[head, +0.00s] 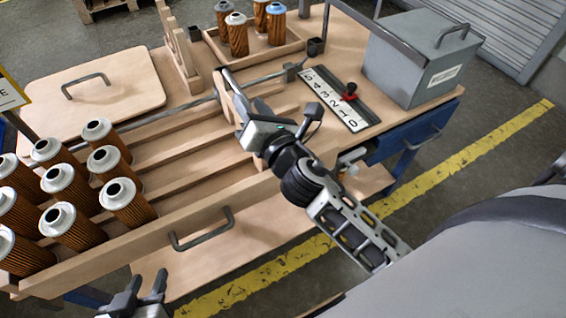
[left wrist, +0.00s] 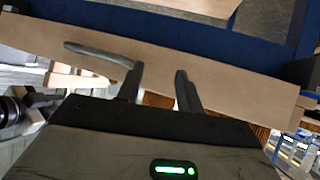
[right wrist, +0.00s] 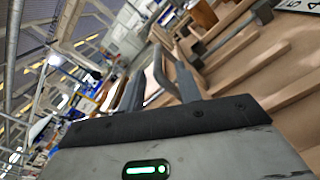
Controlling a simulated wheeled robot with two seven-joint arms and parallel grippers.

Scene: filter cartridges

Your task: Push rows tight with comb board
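Several orange pleated cartridges (head: 75,188) with white caps stand in rows at the left of the slatted wooden rack (head: 180,150). An upright wooden board (head: 248,93), possibly the comb board, stands at the rack's right end. My left gripper (head: 148,282) is open and empty in front of the rack's front board (head: 150,247). In the left wrist view its fingers (left wrist: 160,70) are apart near that board and its grey handle (left wrist: 98,54).
A flat wooden panel (head: 100,100) with a handle lies at the back left. A tray (head: 262,52) with several cartridges stands behind the rack. A numbered scale (head: 330,98) and a grey metal box (head: 415,65) are at the right. The rack's right lanes are empty.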

